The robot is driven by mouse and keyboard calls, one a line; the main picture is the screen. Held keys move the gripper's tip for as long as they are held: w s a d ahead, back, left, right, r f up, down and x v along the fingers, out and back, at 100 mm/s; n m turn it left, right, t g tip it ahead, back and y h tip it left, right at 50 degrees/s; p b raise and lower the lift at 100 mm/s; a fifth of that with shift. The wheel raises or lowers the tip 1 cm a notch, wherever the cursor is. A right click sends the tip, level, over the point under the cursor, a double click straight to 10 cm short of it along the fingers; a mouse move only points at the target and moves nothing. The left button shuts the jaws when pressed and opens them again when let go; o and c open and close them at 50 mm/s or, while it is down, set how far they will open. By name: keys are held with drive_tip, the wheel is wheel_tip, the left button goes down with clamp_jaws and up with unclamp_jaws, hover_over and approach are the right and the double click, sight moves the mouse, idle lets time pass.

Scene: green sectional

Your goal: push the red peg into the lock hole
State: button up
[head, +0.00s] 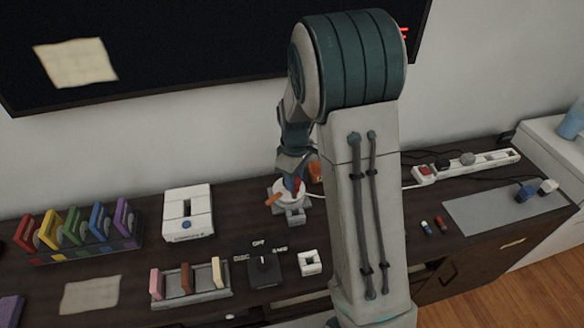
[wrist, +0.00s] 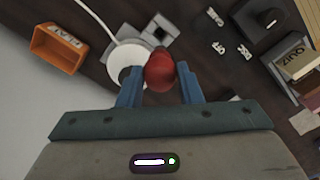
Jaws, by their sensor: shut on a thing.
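The red peg (wrist: 160,72) is between the two blue fingers of my gripper (wrist: 160,78) in the wrist view, and the gripper is shut on it. Beyond the peg is a round white part (wrist: 122,50) with a dark opening at its lower left, partly covered by the peg and a finger. A grey bracket (wrist: 158,28) with a square shape adjoins it. In the head view my gripper (head: 293,182) is over this white part (head: 280,190) and the grey bracket (head: 295,216). The peg's tip and the lock hole are hidden, so I cannot tell whether they touch.
An orange box (wrist: 58,48) stands beside the white part, with a white cable near it. A white box (head: 188,212), a dark switch block (head: 264,268) and a small white square (head: 309,262) stand to the left and front. My arm hides the middle of the desk.

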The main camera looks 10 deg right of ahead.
sight(296, 198)
drive_tip(key=shift+s+d, duration=0.15)
drive_tip(key=shift+f+b, duration=0.25)
drive_tip(key=shift+b, duration=0.15)
drive_tip(key=shift+f+b, duration=2.1)
drive_tip(key=shift+f, duration=0.55)
drive_tip(key=shift+f+b, duration=0.15)
drive_tip(key=shift+b, duration=0.2)
drive_tip(key=shift+f, duration=0.3)
drive_tip(key=shift+f+b, duration=1.65)
drive_tip(key=shift+f, duration=0.15)
drive_tip(key=o, duration=1.1)
